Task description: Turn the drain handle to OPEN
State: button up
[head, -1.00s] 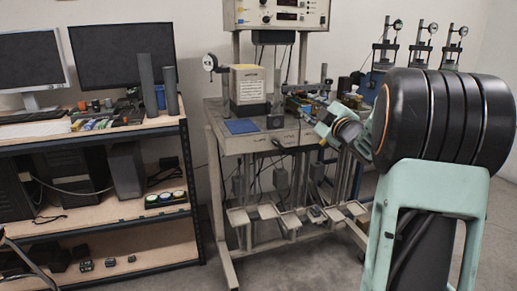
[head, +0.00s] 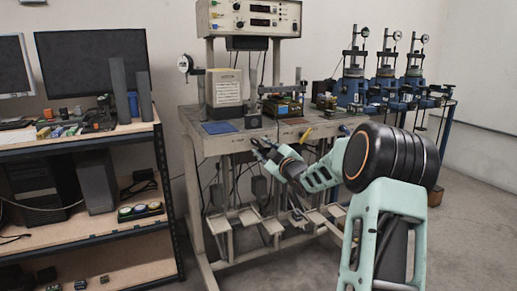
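My gripper (head: 262,150) is at the end of my mint-green and black arm, just in front of the front edge of the grey bench (head: 215,143). Its fingers are small and dark, and I cannot tell whether they are open or touching anything. A small yellow, lever-like piece (head: 306,134) shows at the bench's front edge, right of my gripper and apart from it. I cannot tell whether it is the drain handle. No OPEN marking is readable, and my gripper and arm hide part of the bench front.
A control box (head: 253,18) stands above the bench, with a cream box (head: 224,88) and a blue pad (head: 219,128) on top. Hanging pans (head: 220,224) sit below. A shelf with monitors (head: 90,62) stands left. Blue-based test devices (head: 353,88) stand right. Floor between is clear.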

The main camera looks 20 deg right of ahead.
aim_at(258, 144)
jog(key=shift+w, duration=1.65)
grip_shut()
